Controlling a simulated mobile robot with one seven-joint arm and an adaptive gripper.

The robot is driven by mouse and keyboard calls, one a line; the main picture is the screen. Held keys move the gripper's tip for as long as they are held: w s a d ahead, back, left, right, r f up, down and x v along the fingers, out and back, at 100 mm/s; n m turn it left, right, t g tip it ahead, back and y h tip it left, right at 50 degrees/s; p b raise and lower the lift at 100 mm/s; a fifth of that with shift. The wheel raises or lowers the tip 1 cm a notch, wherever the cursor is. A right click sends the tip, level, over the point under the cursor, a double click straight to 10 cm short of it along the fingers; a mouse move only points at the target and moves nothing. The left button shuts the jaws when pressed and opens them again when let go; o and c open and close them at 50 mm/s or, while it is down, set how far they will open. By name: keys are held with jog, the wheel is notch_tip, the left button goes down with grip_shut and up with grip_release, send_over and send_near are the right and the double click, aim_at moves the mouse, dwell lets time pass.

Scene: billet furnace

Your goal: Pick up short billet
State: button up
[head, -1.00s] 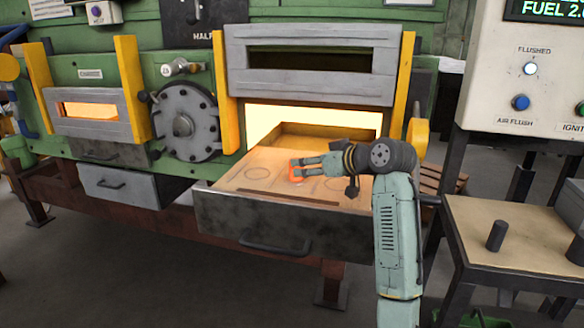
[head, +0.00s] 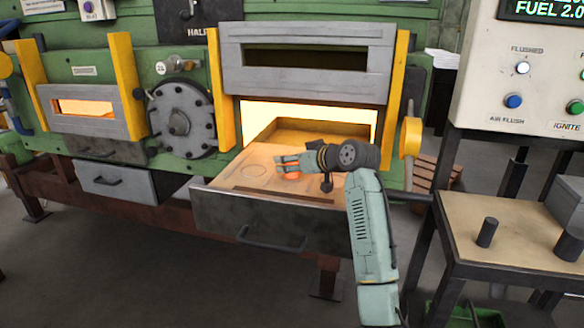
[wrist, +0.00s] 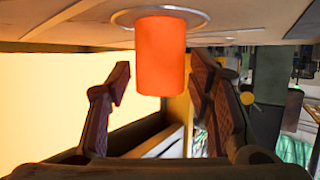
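The short billet is a glowing orange cylinder (wrist: 162,60). In the wrist view it stands on a round metal seat in the drawer surface, which shows along the top of that picture. In the head view it is a small orange patch (head: 293,176) on the pulled-out furnace drawer (head: 265,218), partly hidden by my gripper (head: 282,161). In the wrist view my gripper (wrist: 160,85) is open, with one finger on each side of the billet. Gaps show between both fingers and the billet, so neither appears to touch it.
The bright furnace opening (head: 350,121) is behind the drawer, under a grey door (head: 305,35) between yellow posts. A side table (head: 465,215) with dark cylinders stands at right, below a control panel (head: 520,75). A round flanged hatch (head: 180,120) is at left.

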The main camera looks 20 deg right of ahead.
grip_shut()
dwell(0.4)
jog(key=shift+r, duration=0.1)
